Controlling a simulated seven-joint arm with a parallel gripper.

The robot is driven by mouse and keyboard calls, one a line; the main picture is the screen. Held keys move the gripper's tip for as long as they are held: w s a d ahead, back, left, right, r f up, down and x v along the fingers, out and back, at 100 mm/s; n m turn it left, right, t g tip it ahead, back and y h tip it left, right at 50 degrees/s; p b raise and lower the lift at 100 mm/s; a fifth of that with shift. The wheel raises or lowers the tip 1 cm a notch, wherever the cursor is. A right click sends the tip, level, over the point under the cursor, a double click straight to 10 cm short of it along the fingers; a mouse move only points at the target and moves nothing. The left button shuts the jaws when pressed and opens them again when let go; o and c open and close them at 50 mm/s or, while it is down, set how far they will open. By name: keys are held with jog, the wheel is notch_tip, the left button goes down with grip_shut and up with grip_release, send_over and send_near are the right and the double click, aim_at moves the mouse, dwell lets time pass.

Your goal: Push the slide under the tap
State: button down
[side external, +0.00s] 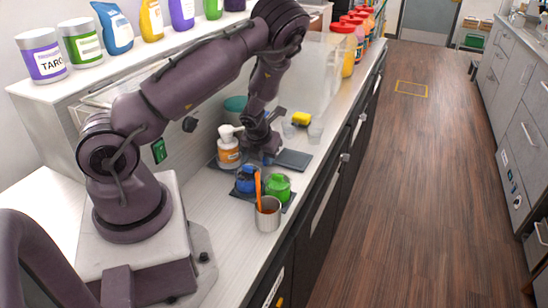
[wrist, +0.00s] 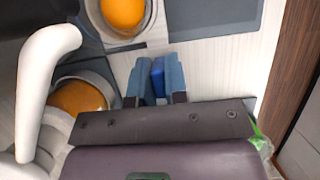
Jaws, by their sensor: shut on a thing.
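My gripper (wrist: 155,75) points down and is shut, with a blue piece (wrist: 158,76) between its grey-blue fingers. In the side external view my gripper (side external: 268,158) is low over the counter, beside a white-topped pump bottle (side external: 229,153) with an orange label. The pump's white curved spout (wrist: 45,75) fills the left of the wrist view. I cannot tell for certain which part is the slide or which is the tap. A dark grey flat plate (side external: 292,160) lies just right of my gripper; a dark surface also shows in the wrist view (wrist: 215,12).
Two round containers with orange contents show in the wrist view, one at the top (wrist: 122,12), one lower left (wrist: 80,98). Blue (side external: 246,181) and green (side external: 278,187) containers and a metal cup (side external: 268,220) stand in front. A yellow block (side external: 301,118) and clear cups (side external: 316,132) stand behind.

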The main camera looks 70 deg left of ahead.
jog(key=shift+s+a, duration=0.25)
jog(key=shift+s, duration=0.05)
jog(key=c, duration=1.1)
grip_release()
jog(key=shift+c, duration=0.2)
jog(key=shift+w+d, duration=0.1)
jog(key=shift+r, duration=0.25)
jog(key=v, duration=1.2)
jog(key=shift+r, duration=0.25)
